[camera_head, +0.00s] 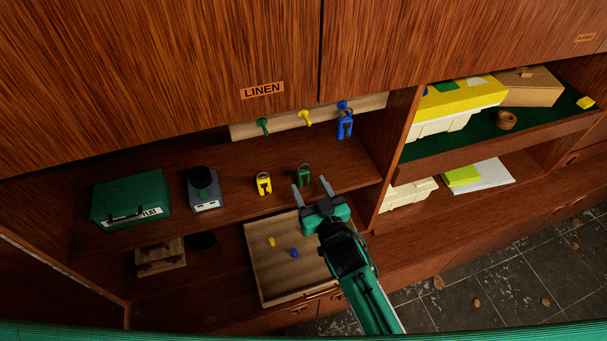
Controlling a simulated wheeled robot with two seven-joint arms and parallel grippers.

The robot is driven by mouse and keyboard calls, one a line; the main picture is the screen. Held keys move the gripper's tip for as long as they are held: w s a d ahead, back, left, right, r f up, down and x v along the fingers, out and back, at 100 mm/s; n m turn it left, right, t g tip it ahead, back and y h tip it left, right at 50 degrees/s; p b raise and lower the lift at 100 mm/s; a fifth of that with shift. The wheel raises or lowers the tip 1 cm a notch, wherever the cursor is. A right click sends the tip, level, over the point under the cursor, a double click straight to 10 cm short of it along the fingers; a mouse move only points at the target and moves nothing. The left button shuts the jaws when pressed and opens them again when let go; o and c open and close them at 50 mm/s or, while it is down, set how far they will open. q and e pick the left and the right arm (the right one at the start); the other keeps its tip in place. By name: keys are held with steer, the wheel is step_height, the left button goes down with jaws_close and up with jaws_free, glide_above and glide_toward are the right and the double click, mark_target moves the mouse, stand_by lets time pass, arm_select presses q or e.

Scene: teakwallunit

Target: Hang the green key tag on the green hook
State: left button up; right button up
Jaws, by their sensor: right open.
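The green key tag (304,176) lies on the shelf, with its ring at the far end. My right gripper (311,189) is open, its two fingers pointing at the tag from the near side. The tag shows at or just beyond the fingertips; I cannot tell whether they touch it. The green hook (263,127) is the left one on a pale wooden rail (285,119) at the back of the shelf, and it is bare. My left gripper is not in view.
The yellow hook (305,118) is bare; a blue key tag (345,125) hangs at the blue hook. A yellow key tag (264,183) lies left of the green one. A green box (130,199) and a grey device (204,188) stand left.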

mark_target(305, 177)
steer(key=shift+p+x, duration=0.75)
steer(key=shift+x, duration=2.1)
steer(key=shift+d+f, duration=0.15)
steer(key=shift+f, duration=0.05)
steer(key=shift+c, duration=0.5)
steer(key=c, duration=0.9)
